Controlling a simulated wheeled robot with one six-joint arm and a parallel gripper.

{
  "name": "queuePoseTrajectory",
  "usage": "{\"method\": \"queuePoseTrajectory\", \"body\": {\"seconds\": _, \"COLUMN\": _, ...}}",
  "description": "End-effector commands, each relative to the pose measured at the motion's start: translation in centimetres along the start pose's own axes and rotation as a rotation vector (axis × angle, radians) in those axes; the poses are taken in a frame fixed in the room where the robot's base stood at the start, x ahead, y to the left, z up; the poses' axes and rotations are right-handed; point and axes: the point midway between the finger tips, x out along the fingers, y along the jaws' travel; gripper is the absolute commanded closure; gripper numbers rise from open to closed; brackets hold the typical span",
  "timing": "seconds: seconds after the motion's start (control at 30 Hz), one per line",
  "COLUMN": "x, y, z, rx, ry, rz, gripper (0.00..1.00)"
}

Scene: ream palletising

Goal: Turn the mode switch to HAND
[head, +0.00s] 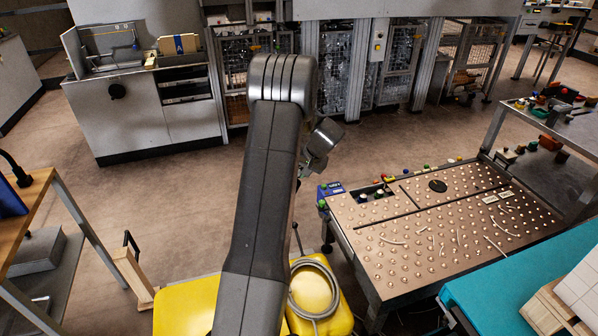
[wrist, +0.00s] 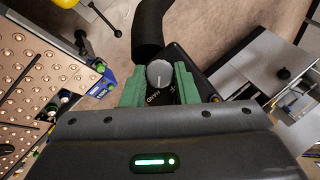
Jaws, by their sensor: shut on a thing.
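The mode switch (wrist: 159,71) is a round grey knob with a pale pointer line, on a dark panel in the wrist view. In the head view my arm hides the switch, and I cannot make out the fingers.
A grey cabinet (head: 140,115) stands at the back left, beside mesh-guarded machines (head: 345,65). Open floor (head: 130,195) lies left of my arm.

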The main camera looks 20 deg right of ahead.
Motion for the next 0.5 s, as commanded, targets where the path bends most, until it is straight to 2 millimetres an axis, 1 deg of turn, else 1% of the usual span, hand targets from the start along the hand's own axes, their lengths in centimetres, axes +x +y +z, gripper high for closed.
{"method": "queuePoseTrajectory", "body": {"seconds": 0.2, "x": -0.03, "y": 0.01, "z": 0.0, "rx": 0.0, "ry": 0.0, "rz": 0.001, "gripper": 0.96}}
{"method": "queuePoseTrajectory", "body": {"seconds": 0.23, "x": -0.03, "y": 0.02, "z": 0.01, "rx": 0.0, "ry": 0.0, "rz": 0.001, "gripper": 0.71}}
{"method": "queuePoseTrajectory", "body": {"seconds": 0.33, "x": -0.03, "y": 0.02, "z": 0.0, "rx": 0.0, "ry": 0.0, "rz": 0.001, "gripper": 0.52}}
{"method": "queuePoseTrajectory", "body": {"seconds": 0.5, "x": -0.02, "y": 0.01, "z": 0.0, "rx": -0.001, "ry": 0.0, "rz": 0.001, "gripper": 0.51}}
